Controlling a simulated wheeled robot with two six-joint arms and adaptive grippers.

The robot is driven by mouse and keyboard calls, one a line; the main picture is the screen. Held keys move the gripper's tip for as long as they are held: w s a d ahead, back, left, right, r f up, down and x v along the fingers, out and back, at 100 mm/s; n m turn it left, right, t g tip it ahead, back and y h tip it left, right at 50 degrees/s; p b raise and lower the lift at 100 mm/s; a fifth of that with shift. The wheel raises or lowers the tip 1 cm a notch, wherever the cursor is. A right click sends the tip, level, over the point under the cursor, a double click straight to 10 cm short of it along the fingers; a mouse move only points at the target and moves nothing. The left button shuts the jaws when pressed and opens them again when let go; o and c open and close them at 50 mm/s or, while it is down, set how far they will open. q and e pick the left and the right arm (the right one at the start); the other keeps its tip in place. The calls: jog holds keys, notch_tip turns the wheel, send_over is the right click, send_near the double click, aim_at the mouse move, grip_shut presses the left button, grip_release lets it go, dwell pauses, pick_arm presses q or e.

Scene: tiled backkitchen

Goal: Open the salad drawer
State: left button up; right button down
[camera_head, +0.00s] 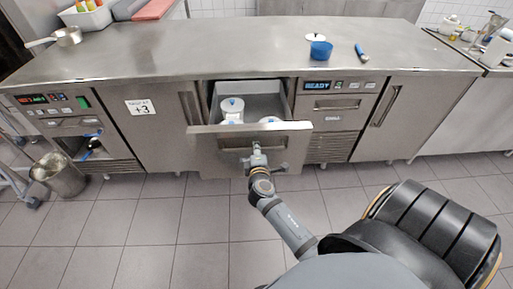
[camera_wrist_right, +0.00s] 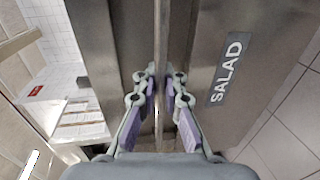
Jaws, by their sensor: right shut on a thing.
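The salad drawer (camera_head: 290,134) is pulled out from the middle of the steel counter, and its inside shows with white tubs (camera_head: 231,108) in it. In the right wrist view the drawer front (camera_wrist_right: 215,120) bears a SALAD label (camera_wrist_right: 226,68). My right gripper (camera_head: 257,158) is at the drawer front's outer face, near its middle. In the right wrist view its fingers (camera_wrist_right: 160,95) are shut on the thin metal handle (camera_wrist_right: 161,40) from both sides. My left gripper is not in view.
The steel counter top (camera_head: 200,48) holds a blue tub (camera_head: 321,49), a blue-handled tool (camera_head: 361,52) and a pan (camera_head: 67,36). A metal bin (camera_head: 58,176) stands on the floor at the left. The tiled floor (camera_head: 150,225) before the counter's left part is clear.

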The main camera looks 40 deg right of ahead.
jog(key=c, duration=1.5)
grip_release()
jog(key=shift+o, duration=0.2)
jog(key=shift+s+a, duration=0.15)
jog(key=v, duration=0.7)
